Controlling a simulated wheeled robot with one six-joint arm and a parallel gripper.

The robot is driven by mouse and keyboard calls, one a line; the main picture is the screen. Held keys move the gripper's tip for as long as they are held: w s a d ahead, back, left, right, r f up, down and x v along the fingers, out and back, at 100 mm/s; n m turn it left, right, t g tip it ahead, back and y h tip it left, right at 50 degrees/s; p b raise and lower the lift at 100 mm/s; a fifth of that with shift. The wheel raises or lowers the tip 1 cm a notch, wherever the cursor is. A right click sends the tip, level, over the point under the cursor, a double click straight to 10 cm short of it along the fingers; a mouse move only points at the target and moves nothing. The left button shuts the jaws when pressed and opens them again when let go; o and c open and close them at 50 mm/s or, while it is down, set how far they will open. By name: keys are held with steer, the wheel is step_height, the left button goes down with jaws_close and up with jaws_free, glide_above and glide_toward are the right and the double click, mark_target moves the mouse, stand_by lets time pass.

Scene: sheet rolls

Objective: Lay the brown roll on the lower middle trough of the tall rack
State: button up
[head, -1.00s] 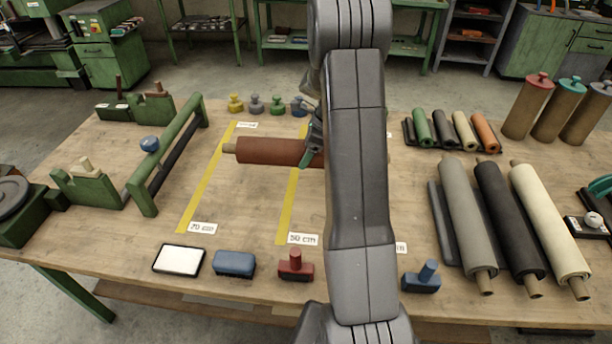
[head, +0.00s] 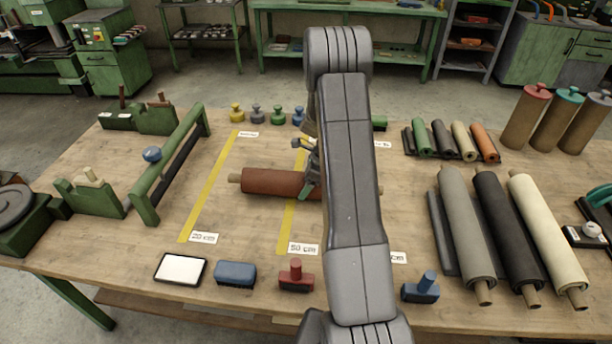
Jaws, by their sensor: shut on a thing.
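The brown roll (head: 268,182), reddish brown with a pale core end showing at its left, lies crosswise in the picture over the yellow-marked middle of the table. My gripper (head: 308,174) is shut on it near its middle, partly hidden by my arm. My arm also covers most of the roll's right half; a bit of its right core end shows past the arm. I cannot tell whether the roll touches the table or hangs just above it. I cannot make out a tall rack with troughs in this view.
Grey, black (head: 508,230) and cream rolls lie at the right, with smaller rolls (head: 440,138) on a low holder behind them. A green frame (head: 170,165) stands at the left. A blue brush (head: 235,273) and a red-handled block (head: 297,275) sit near the front edge.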

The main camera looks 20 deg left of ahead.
steer(key=shift+f, duration=0.45)
steer(key=o, duration=2)
steer(key=shift+f, duration=0.15)
